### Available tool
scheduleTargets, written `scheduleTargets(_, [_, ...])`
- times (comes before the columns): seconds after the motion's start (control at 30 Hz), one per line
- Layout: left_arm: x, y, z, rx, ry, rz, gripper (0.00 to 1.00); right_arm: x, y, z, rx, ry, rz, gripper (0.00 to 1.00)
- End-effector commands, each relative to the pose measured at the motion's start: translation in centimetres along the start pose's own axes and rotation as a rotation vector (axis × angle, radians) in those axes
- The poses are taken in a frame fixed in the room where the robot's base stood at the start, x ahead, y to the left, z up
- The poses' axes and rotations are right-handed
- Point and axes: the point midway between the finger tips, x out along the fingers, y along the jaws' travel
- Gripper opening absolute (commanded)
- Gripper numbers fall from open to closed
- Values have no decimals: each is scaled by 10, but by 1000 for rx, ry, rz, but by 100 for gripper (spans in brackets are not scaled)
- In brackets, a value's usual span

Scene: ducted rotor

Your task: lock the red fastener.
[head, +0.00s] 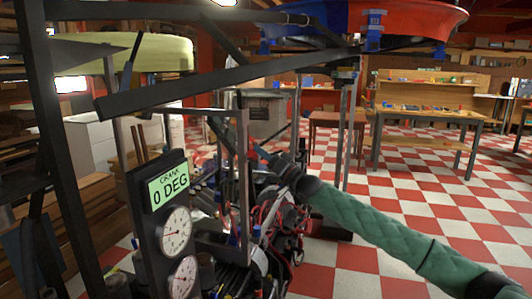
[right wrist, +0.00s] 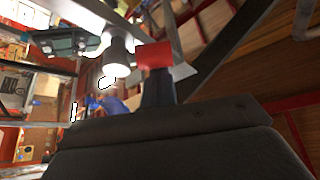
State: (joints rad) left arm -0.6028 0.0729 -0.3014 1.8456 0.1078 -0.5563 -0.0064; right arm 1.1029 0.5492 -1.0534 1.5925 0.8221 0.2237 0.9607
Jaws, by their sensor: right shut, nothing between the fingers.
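My right arm comes in from the lower right of the head view in a green sleeve. Its gripper (head: 258,153) is at the middle left, beside dark frame bars, and is small there. In the right wrist view the dark fingers (right wrist: 157,88) are shut and empty. A red block (right wrist: 155,55) shows just past the fingertips, against a metal plate. It may be the red fastener, but I cannot tell its lock state or whether the fingers touch it. I cannot make out the red fastener in the head view. My left gripper is not in view.
A crank panel (head: 167,190) reading "0 DEG", with dials, stands left of the gripper. A long dark beam (head: 230,78) crosses above. A red and blue duct part (head: 420,18) with blue clamps is at the top. Cluttered cables and parts lie below the gripper.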

Motion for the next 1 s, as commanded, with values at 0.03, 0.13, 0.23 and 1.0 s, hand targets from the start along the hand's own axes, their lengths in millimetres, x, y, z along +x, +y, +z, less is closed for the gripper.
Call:
scheduleTargets(0.03, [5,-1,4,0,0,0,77,-2,1,3,-23,-1,-13,0])
scheduleTargets(0.13, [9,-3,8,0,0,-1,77,-4,1,6,-77,-1,-44,0])
scheduleTargets(0.23, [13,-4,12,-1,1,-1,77,-5,0,8,-153,-1,-89,0])
scheduleTargets(1.0, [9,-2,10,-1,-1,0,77,-12,-2,21,-357,0,-211,0])
